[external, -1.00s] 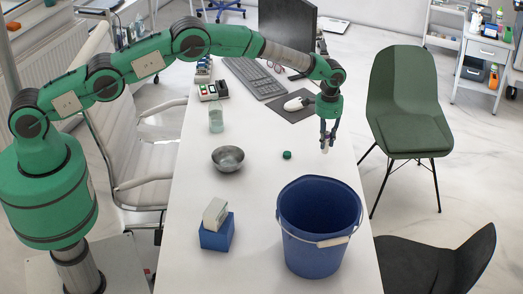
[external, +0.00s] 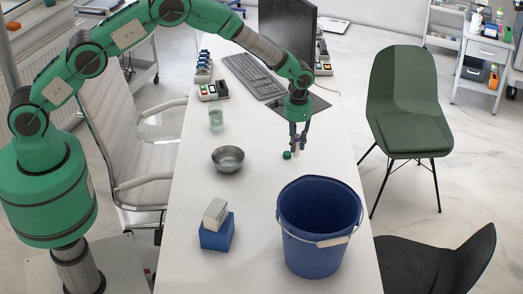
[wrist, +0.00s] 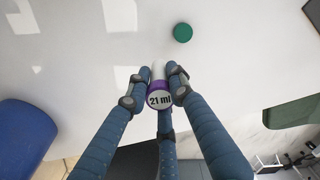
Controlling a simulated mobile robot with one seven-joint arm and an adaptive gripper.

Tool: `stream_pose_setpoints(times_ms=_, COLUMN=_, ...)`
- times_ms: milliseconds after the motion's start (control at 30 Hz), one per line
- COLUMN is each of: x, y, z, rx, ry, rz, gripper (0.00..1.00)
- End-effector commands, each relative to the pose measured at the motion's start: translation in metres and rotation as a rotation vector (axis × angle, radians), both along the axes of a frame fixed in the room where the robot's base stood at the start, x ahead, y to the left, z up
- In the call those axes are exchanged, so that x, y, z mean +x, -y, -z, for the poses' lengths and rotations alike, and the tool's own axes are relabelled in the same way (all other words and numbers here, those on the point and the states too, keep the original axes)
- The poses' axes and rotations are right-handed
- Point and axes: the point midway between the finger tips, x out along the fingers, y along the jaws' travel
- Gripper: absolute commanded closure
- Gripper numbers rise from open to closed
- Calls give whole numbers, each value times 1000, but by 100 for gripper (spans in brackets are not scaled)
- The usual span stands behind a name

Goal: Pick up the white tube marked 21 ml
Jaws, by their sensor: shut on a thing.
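The white tube (wrist: 159,99) has a purple band and a label reading 21 ml, seen end-on in the wrist view. My gripper (wrist: 157,78) is shut on it, with fingers on both sides of the tube. In the external view my gripper (external: 297,147) is over the white table, and the tube (external: 297,152) shows as a small pale shape at its fingertips. I cannot tell whether the tube touches the table. A green round cap-like thing (external: 287,155) lies just left of the fingers; it also shows in the wrist view (wrist: 182,33).
A blue bucket (external: 300,250) stands at the table's near right. A metal bowl (external: 228,159) and a clear bottle (external: 216,119) are to the left. A white box rests on a blue block (external: 217,236). A monitor (external: 287,32) and keyboard (external: 253,76) are behind.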

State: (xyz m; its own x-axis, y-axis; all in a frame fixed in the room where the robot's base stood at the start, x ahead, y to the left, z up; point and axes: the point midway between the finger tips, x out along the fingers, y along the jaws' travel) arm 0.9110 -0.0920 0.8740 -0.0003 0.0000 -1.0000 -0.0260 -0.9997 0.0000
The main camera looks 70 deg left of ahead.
Motion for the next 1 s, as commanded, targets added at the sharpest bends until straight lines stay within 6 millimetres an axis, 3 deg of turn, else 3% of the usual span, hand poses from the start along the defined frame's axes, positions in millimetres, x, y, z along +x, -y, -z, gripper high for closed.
stream_pose_setpoints(times_ms=400, x=-38, y=-4, z=-4, rx=0, ry=0, rz=0, gripper=97)
stream_pose_setpoints(times_ms=1000, x=-43, y=-4, z=-4, rx=0, ry=0, rz=0, gripper=97)
